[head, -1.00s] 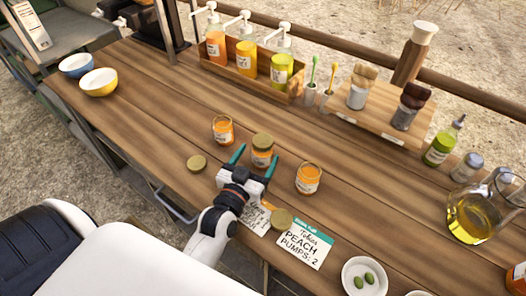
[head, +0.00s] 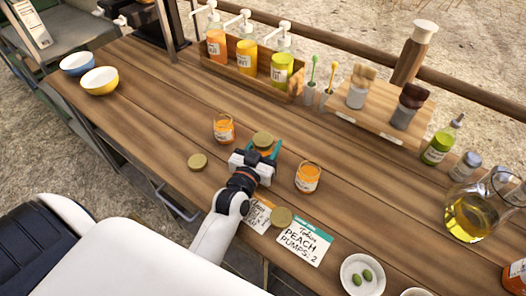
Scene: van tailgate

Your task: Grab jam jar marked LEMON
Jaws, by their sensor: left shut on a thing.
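My left gripper (head: 263,153) is shut on the middle jam jar, an orange jar with a gold lid (head: 263,140). Its teal fingers sit on either side of the jar, and the gripper hides most of the jar and its label. An open orange jar (head: 224,128) stands to the left and another open orange jar (head: 307,178) stands to the right. Their labels are too small to read. My right gripper is not in view.
Loose gold lids lie left (head: 197,161) and in front (head: 282,217). An order card (head: 305,243) reads Peach, pumps 2. A wooden box (head: 255,77) holds pump bottles behind. A glass oil jug (head: 475,214) stands at right. The left table is mostly clear.

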